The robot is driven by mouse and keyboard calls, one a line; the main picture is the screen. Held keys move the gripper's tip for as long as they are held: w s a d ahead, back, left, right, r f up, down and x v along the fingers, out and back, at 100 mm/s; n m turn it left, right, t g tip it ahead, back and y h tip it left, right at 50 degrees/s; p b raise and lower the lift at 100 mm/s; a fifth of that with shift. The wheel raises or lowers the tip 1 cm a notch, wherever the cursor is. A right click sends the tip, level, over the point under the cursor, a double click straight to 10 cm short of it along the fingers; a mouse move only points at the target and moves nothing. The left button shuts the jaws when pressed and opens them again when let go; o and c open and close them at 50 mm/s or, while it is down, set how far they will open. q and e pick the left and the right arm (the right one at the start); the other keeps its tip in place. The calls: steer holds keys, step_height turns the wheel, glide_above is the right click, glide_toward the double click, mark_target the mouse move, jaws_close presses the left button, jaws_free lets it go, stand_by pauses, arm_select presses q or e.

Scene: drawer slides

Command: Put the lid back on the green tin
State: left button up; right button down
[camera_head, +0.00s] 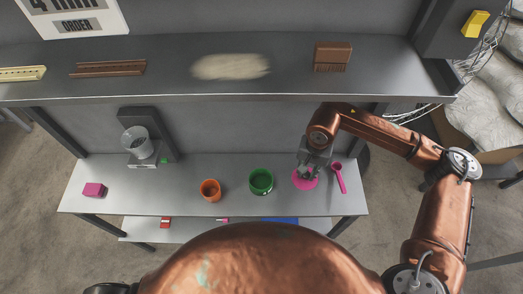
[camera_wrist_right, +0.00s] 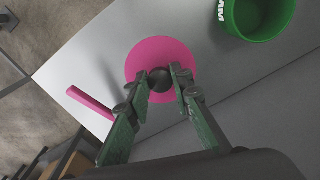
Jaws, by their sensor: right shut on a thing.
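The green tin (camera_head: 261,182) stands open at the top on the lower table, and part of it shows at the upper right of the right wrist view (camera_wrist_right: 258,18). A pink round lid (camera_head: 305,181) with a dark knob is just right of the tin. In the right wrist view the lid (camera_wrist_right: 143,60) lies under my right gripper (camera_wrist_right: 161,80), whose fingers are shut on its knob. I cannot tell whether the lid touches the table. In the head view my right gripper (camera_head: 309,172) hides part of the lid.
A pink scoop (camera_head: 340,178) lies just right of the lid. An orange pot (camera_head: 210,190) stands left of the tin. A shelf (camera_head: 180,85) runs above the back of the table.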

steer(key=a+r+m+p, duration=0.3)
steer(key=a+m+p, duration=0.15)
steer(key=a, duration=0.35)
steer(key=a+r+m+p, duration=0.4)
steer(key=a+p, duration=0.1)
steer(key=a, duration=0.3)
arm_select(q)
step_height(320, 180, up, 8)
steer(key=s+b, duration=0.2)
steer(key=b, duration=0.1)
steer(key=shift+s+a+r, duration=0.15)
steer(key=shift+s+r, duration=0.05)
steer(key=shift+r, duration=0.05)
arm_select(e)
step_height(320, 180, down, 6)
steer(key=shift+w+f, duration=0.15)
steer(key=shift+w, duration=0.15)
arm_select(q)
steer(key=shift+f+b, duration=0.4)
steer(key=shift+f, duration=0.05)
steer(key=shift+s+f+b, duration=0.15)
steer(key=shift+f+b, duration=0.85)
steer(key=shift+f, duration=0.05)
arm_select(e)
steer(key=shift+f, duration=0.95)
